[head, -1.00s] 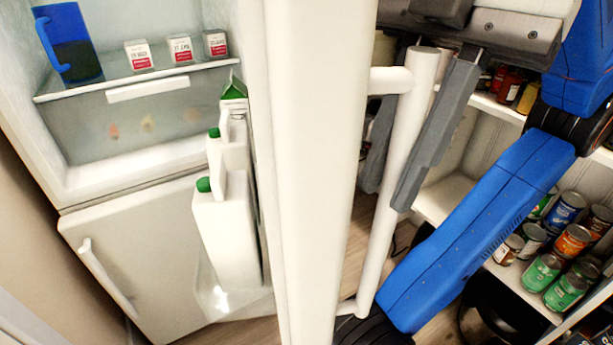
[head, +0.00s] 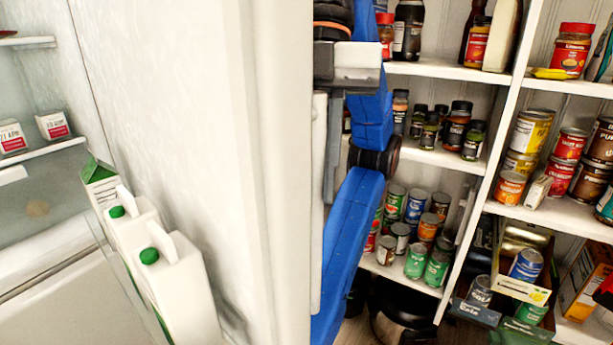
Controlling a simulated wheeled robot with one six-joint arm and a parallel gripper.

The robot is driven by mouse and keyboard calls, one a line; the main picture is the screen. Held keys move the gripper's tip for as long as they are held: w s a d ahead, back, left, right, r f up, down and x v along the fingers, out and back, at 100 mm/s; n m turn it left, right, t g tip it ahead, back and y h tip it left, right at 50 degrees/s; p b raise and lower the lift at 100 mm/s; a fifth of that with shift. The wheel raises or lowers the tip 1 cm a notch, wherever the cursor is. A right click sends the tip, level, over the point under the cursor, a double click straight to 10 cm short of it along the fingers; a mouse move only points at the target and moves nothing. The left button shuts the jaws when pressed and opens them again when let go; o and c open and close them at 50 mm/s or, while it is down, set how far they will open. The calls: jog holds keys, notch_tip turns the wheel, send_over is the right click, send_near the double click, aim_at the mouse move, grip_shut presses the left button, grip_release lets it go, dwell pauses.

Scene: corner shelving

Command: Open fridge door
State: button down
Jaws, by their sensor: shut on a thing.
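The white fridge door (head: 282,150) stands open, seen nearly edge-on down the middle of the head view. Its inner side faces left, with a carton and white jugs (head: 165,270) with green caps in the door rack. The fridge interior (head: 35,205) shows at the far left. The white door handle (head: 318,150) is a thin strip on the right of the door, mostly hidden. My gripper (head: 330,150) is at the handle on the door's outer side, shut on it. The door edge hides part of the grip.
Corner shelves (head: 512,100) with jars and cans fill the right side. Open boxes with cans (head: 510,270) sit low at the right. A dark round object (head: 400,310) stands under the shelves. Small white boxes (head: 12,137) sit on a fridge shelf.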

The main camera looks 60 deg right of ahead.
jog(key=shift+d+f, duration=0.1)
dwell(0.3)
jog(key=c, duration=1.6)
grip_release()
jog(key=shift+w, duration=0.1)
jog(key=shift+c, duration=0.2)
